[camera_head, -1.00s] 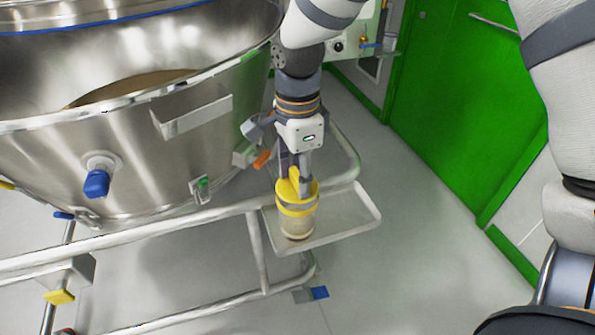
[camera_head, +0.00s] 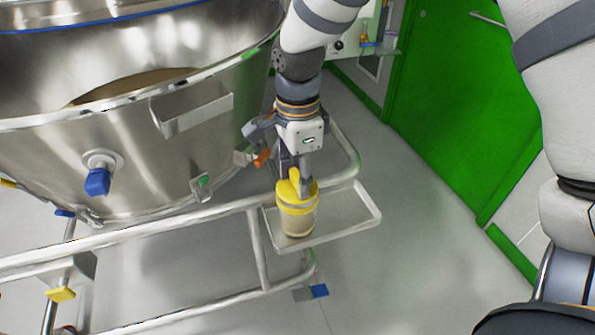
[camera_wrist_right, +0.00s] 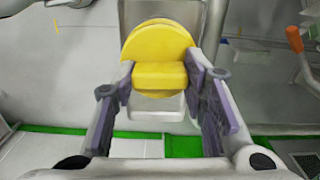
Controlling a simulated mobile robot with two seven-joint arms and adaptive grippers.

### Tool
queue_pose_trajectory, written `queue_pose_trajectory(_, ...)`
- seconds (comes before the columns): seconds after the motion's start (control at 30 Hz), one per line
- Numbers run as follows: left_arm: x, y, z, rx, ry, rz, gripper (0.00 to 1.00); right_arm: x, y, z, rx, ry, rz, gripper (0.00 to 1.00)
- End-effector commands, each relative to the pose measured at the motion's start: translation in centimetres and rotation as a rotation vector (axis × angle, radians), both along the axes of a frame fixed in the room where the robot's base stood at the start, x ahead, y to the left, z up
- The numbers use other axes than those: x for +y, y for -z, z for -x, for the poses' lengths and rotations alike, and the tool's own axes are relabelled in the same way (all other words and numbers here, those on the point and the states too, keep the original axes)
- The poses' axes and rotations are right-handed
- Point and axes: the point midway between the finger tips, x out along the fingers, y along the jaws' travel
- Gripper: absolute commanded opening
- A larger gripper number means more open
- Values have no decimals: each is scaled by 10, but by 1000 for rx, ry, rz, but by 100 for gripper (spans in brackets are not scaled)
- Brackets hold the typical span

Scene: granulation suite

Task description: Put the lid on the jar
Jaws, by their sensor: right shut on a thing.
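The yellow lid (camera_head: 300,188) is a round disc with a block-shaped grip on top. My right gripper (camera_head: 297,172) is shut on that grip from above. In the right wrist view the lid (camera_wrist_right: 158,40) shows with its grip between the two fingers (camera_wrist_right: 160,75). The small see-through jar (camera_head: 298,225) with pale beige content stands upright on a metal tray (camera_head: 345,222), directly under the lid. The lid sits at the jar's mouth; whether it is fully seated I cannot tell. My left gripper is not in view.
A large steel bowl (camera_head: 130,150) with a blue-capped port (camera_head: 97,182) stands to the left. Its tubular frame (camera_head: 150,232) runs alongside the tray. An orange-handled fitting (camera_head: 262,157) is close to my right gripper. The tray's right part is bare.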

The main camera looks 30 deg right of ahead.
Motion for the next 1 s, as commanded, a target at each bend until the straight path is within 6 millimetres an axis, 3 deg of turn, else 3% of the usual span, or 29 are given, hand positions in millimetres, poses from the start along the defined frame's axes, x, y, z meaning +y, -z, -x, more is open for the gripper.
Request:
queue_pose_trajectory(0.83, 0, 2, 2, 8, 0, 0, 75, 0, 13, 0, 0, -1, 1, 18)
queue_pose_trajectory(0.87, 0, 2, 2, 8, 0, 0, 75, 0, 13, 0, 0, -1, 1, 46)
queue_pose_trajectory(0.9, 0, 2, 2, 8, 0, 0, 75, 0, 12, 0, 0, -1, 1, 55)
queue_pose_trajectory(0.93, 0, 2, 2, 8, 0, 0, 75, 0, 12, 0, 0, -1, 1, 62)
queue_pose_trajectory(1.0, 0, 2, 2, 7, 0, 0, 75, 0, 12, 0, 0, 0, 1, 63)
